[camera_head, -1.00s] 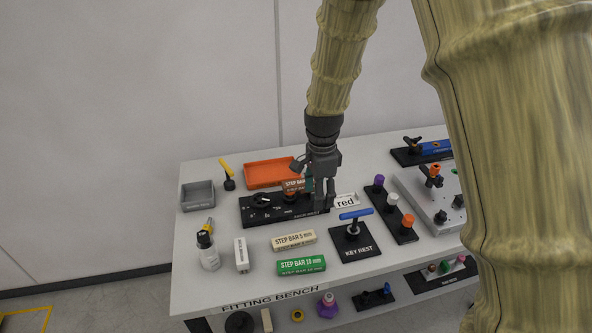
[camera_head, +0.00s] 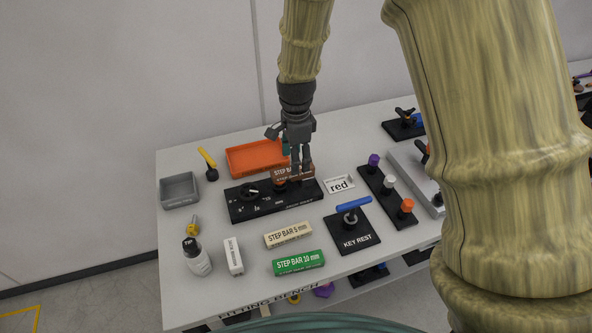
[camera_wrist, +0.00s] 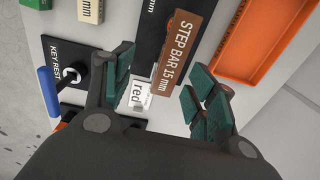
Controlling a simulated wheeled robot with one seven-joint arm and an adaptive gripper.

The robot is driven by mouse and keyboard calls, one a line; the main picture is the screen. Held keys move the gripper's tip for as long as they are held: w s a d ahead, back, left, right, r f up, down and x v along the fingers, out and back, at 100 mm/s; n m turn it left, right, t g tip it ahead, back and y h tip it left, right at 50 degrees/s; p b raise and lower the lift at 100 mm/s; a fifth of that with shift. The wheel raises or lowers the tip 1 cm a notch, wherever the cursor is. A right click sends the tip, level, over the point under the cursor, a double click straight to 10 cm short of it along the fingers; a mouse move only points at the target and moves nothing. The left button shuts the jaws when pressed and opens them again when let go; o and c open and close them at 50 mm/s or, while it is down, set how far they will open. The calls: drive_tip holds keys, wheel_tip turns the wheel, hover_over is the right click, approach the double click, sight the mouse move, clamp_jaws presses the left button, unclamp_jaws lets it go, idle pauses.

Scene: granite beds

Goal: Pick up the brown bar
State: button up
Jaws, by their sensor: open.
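The brown bar, labelled STEP BAR 15 mm, (camera_head: 290,173) lies on the black base plate (camera_head: 245,207) at the back of the bench. In the wrist view the bar (camera_wrist: 178,50) extends between my fingers, with its near end close to the level of the fingertips. My gripper (camera_head: 301,170) is open above the plate, partly hiding the bar in the head view. The green-padded fingers (camera_wrist: 155,82) stand on either side of the bar in the wrist view. I cannot tell whether either finger touches it.
An orange tray (camera_head: 240,162) stands just behind the plate. A white "red" card (camera_head: 339,184) lies to the right, and a key rest with a blue handle (camera_head: 353,205) is in front. The cream bar (camera_head: 288,235) and green bar (camera_head: 299,263) lie nearer the front edge.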

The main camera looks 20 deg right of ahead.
drive_tip(key=w+f, duration=0.3)
drive_tip(key=shift+w+a, duration=0.1)
drive_tip(key=shift+f+p, duration=0.3)
drive_tip(key=shift+p, duration=0.15)
drive_tip(key=shift+s+a+f+p, duration=0.15)
drive_tip(key=shift+s+f+p, duration=0.2)
drive_tip(key=shift+s, duration=0.15)
drive_tip(key=shift+s+a+f+p, duration=0.15)
drive_tip(key=shift+s+f+p, duration=0.2)
drive_tip(key=shift+s, duration=0.15)
drive_tip(key=shift+w+f, duration=0.3)
drive_tip(key=shift+f, duration=0.35)
drive_tip(key=shift+w+f, duration=0.3)
drive_tip(key=shift+f, duration=0.35)
drive_tip(key=shift+s+r, duration=0.2)
drive_tip(key=shift+s, duration=0.15)
drive_tip(key=shift+w+f, duration=0.15)
drive_tip(key=shift+w, duration=0.1)
drive_tip(key=c, duration=0.8)
drive_tip(key=shift+s, duration=0.15)
drive_tip(key=c, duration=0.4)
drive_tip(key=shift+r, duration=0.2)
